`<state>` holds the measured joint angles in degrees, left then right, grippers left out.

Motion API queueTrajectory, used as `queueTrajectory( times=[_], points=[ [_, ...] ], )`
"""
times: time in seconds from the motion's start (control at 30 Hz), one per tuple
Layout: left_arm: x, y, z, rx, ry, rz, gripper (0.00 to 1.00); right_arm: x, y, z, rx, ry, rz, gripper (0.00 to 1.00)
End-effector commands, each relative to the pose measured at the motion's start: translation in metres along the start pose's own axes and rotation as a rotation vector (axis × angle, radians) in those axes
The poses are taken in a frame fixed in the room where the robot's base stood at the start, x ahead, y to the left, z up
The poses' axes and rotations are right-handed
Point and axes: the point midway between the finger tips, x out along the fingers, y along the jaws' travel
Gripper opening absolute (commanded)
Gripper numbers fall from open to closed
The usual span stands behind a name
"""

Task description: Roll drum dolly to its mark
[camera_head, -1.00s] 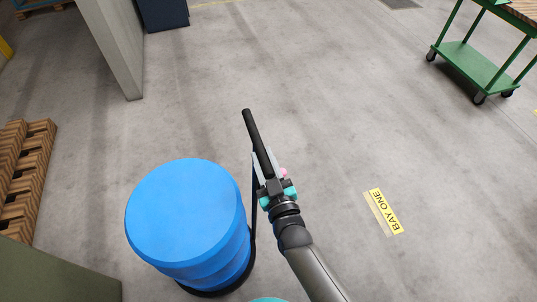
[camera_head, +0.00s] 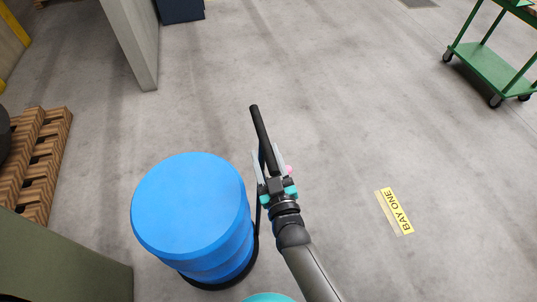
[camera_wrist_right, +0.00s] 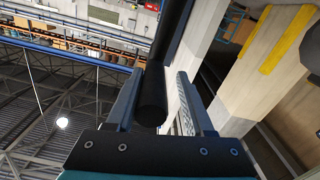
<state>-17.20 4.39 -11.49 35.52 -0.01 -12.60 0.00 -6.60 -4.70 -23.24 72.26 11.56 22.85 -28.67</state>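A blue drum (camera_head: 190,207) stands upright on a dark round dolly (camera_head: 210,284) at the lower left of centre in the head view. A black handle bar (camera_head: 261,125) rises beside the drum on its right. My right gripper (camera_head: 268,165) is at this handle, with its fingers on either side of it. The right wrist view shows the black bar (camera_wrist_right: 153,95) between the two fingers, and they look closed on it. A yellow floor label reading BAY ONE (camera_head: 398,211) lies to the right, apart from the drum. My left gripper is out of view.
Wooden pallets (camera_head: 37,165) stand at the left, and a grey-green block (camera_head: 60,262) is at the lower left. A pale wall (camera_head: 133,42) stands at the upper left. A green cart (camera_head: 490,72) is at the upper right. The floor between is clear.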

Motion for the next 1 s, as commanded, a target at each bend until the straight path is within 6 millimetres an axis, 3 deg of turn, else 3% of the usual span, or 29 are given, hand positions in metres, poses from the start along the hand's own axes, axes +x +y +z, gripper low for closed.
queueTrajectory(
  times=[0.33,0.47,1.0],
  points=[
    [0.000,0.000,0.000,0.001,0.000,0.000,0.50,-0.001,0.002,0.000,-0.002,0.001,0.003,0.62],
    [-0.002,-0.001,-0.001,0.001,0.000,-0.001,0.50,-0.010,0.003,0.000,-0.003,-0.001,0.003,0.62],
    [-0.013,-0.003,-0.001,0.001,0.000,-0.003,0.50,-0.115,0.002,0.001,-0.002,-0.003,0.001,0.62]
  ],
)
